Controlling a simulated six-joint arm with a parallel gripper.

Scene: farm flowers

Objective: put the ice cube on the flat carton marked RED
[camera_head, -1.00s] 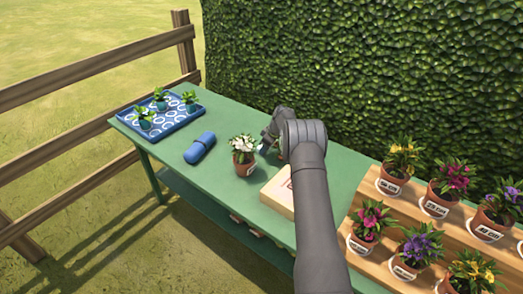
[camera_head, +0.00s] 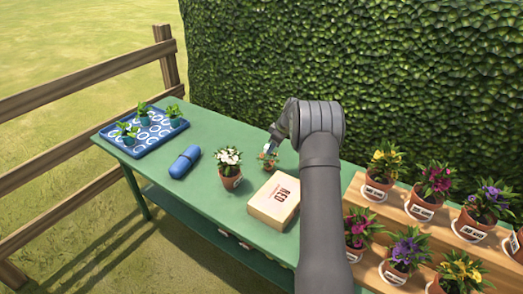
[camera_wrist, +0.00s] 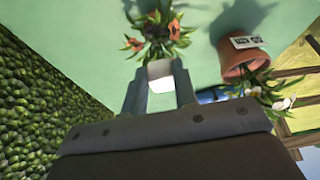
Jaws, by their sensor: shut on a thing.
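A flat tan carton (camera_head: 268,207) marked RED lies on the green table, left of my arm. The pale ice cube (camera_wrist: 160,73) is between my two fingers in the wrist view, and my gripper (camera_wrist: 160,84) is shut on it. In the head view my gripper (camera_head: 268,148) is beyond the carton, beside a small potted plant with orange flowers (camera_head: 268,161). That plant also shows just past the fingertips in the wrist view (camera_wrist: 155,35). In the head view the cube is mostly too small to make out.
A white-flowered pot (camera_head: 230,181) stands left of the carton. A blue rolled thing (camera_head: 185,161) and a blue patterned tray (camera_head: 151,145) with several small plants are farther left. A wooden stepped stand (camera_head: 395,224) with several flower pots is at right. A hedge (camera_head: 300,60) rises behind.

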